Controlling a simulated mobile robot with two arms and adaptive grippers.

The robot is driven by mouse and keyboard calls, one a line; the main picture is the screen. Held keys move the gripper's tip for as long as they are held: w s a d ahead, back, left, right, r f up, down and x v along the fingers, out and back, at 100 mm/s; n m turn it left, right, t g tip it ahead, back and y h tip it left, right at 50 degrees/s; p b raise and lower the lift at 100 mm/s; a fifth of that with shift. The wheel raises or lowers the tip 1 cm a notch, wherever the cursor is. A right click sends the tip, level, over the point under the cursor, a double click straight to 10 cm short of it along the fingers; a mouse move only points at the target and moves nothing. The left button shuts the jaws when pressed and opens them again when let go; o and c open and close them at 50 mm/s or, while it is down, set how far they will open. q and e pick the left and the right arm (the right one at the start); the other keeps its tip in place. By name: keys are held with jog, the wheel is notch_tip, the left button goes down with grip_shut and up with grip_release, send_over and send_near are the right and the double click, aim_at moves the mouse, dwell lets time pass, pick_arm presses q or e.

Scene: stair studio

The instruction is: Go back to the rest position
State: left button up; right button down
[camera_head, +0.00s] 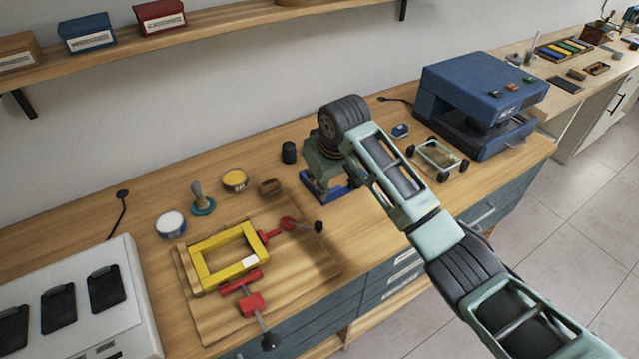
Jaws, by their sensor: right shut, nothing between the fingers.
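My right arm comes in from the lower right and reaches over the wooden workbench (375,230). Its wrist bends down near the back middle of the bench. My right gripper (324,178) is below the wrist, close above the bench top, and shut with nothing in it. Its fingertips are partly hidden. Blue parts show low beside it; I cannot tell whether they touch it. My left gripper is not in view.
A yellow frame (197,269) with red clamps (250,303) lies on a board left of my gripper. A black cylinder (289,152) stands close by. A blue machine (470,90) and a small wheeled frame (440,157) are to the right. A shelf (200,33) hangs above.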

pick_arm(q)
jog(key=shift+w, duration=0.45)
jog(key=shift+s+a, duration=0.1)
